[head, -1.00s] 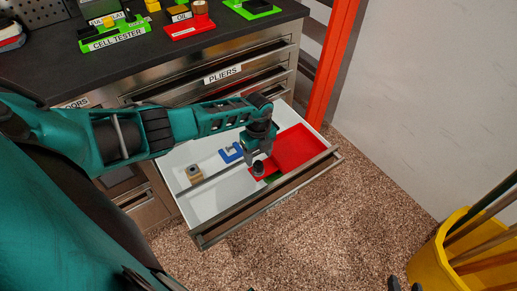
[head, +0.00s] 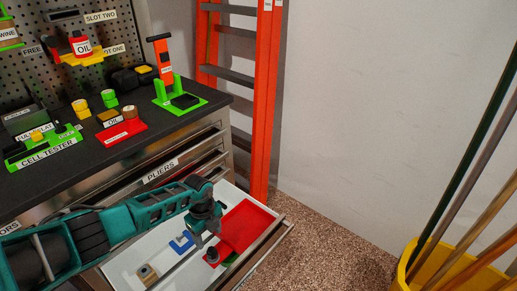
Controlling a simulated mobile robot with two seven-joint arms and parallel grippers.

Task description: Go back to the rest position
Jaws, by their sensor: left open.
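My left arm reaches in from the left over the open white drawer (head: 122,264). My left gripper (head: 205,241) points down above the drawer, its jaws open. A dark round knob-like piece (head: 211,257) stands just below the fingertips on the red area (head: 243,224) of the drawer. I cannot tell whether the fingers touch it. A blue clamp-shaped piece (head: 181,243) lies left of the gripper. My right gripper is not in view.
The bench top (head: 75,185) holds a green cell tester stand (head: 42,152), a red oil tray (head: 124,132) and a green stand with an orange-handled tool (head: 163,62). An orange ladder (head: 264,100) stands behind. A yellow bucket (head: 412,275) with poles is at right.

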